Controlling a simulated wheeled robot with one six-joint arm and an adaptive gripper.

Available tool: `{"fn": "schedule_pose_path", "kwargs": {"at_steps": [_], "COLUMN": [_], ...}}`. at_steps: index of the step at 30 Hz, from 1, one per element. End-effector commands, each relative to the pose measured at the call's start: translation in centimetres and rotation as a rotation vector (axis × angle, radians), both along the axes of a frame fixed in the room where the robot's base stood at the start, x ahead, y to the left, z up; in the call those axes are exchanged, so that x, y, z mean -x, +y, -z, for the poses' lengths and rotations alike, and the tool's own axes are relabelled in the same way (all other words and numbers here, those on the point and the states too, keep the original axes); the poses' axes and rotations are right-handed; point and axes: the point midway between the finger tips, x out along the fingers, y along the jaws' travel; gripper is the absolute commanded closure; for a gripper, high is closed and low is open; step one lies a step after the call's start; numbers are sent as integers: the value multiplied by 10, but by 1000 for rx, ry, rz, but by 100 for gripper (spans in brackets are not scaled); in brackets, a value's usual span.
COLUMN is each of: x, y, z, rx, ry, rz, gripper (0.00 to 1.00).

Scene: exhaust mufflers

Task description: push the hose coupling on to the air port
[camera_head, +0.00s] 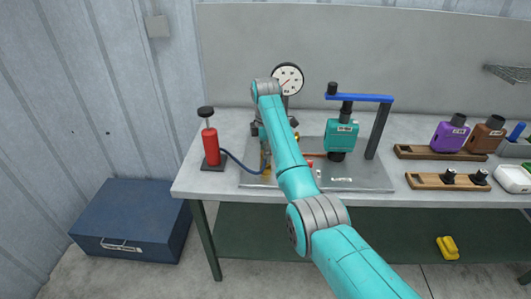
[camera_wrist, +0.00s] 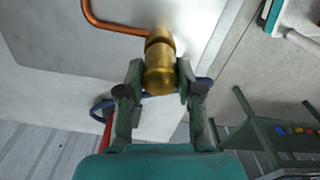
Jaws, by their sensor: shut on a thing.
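My gripper (camera_wrist: 158,88) is shut on a brass hose coupling (camera_wrist: 159,76) in the wrist view, one finger on each side. A second brass piece (camera_wrist: 160,38), which looks like the air port, lines up with the coupling's far end, with a dark groove between them. I cannot tell whether the coupling is pushed on or only close to it. A blue hose (camera_wrist: 100,111) runs behind the fingers; it also shows in the head view (camera_head: 236,162), leading from a red hand pump (camera_head: 211,146). My arm hides most of the gripper area in the head view.
A copper pipe (camera_wrist: 112,25) runs to the brass piece. On the metal plate (camera_head: 368,178) stand a dial gauge (camera_head: 288,79) and a teal muffler (camera_head: 341,135) under a blue clamp lever (camera_head: 362,98). Wooden racks (camera_head: 420,152) with parts stand at right. A blue chest (camera_head: 135,220) is on the floor.

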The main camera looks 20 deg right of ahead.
Motion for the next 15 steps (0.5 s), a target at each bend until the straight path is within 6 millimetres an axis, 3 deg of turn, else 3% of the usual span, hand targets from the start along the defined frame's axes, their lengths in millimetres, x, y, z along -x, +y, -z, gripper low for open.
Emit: {"fn": "schedule_pose_path", "kwargs": {"at_steps": [15], "x": [0], "y": [0], "z": [8], "rx": [0], "ry": [0], "rz": [0], "gripper": [95]}}
